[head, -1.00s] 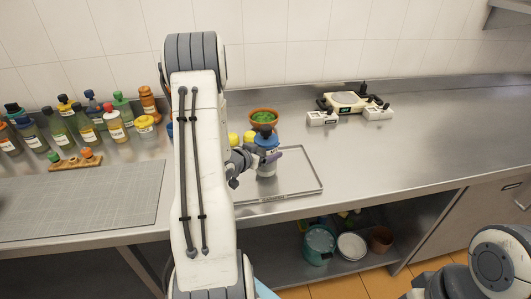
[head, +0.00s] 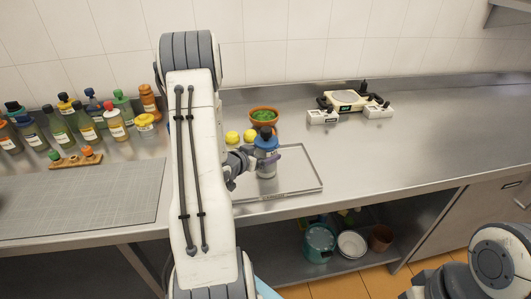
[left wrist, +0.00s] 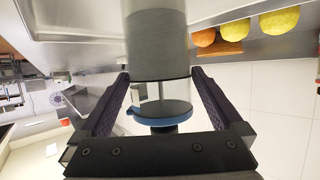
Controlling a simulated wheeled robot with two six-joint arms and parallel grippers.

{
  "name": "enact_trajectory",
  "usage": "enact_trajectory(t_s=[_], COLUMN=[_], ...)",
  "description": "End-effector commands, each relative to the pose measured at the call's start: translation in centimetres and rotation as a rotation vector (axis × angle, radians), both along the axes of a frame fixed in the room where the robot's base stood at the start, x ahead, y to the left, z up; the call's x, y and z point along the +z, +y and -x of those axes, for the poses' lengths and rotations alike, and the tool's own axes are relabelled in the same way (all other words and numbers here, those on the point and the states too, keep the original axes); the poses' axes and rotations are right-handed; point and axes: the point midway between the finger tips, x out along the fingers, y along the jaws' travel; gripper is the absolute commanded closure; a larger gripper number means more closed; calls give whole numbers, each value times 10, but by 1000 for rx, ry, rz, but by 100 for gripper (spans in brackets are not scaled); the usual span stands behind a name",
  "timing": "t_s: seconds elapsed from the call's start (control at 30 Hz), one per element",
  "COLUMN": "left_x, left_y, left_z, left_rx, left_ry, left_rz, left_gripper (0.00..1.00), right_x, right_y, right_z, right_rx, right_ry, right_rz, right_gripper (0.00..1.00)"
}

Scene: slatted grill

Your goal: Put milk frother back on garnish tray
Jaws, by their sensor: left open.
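The milk frother (head: 266,143), with a blue band, a black top and a grey lower body, stands upright on the shallow metal garnish tray (head: 308,182), or just above it; I cannot tell if its base touches. My left gripper (head: 262,158) is at the frother, its fingers open on either side. In the left wrist view the frother's grey cylinder (left wrist: 158,45) and blue disc show between the open fingers of my left gripper (left wrist: 160,100). Part of the tray's left side is hidden behind my left arm. My right gripper is not in view.
Yellow lemons (head: 240,137) and an orange bowl of greens (head: 263,115) stand behind the tray. A scale-like device (head: 345,101) stands at the back right. Several bottles (head: 90,122) line the back left, behind a grey mat (head: 85,198). The counter right of the tray is clear.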

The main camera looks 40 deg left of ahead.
Motion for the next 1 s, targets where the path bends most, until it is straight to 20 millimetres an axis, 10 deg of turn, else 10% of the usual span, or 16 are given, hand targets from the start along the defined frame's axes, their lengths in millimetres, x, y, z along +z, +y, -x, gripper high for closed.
enact_trajectory(t_s=[0.5,1.0], left_x=[39,38], left_y=[-7,-8], left_z=[90,94], left_rx=[4,-1], left_ry=[2,0], left_rz=[2,-1], left_gripper=[0,0], right_x=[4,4], right_y=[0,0], right_z=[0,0], right_rx=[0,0], right_ry=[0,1], right_rz=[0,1], right_gripper=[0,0])
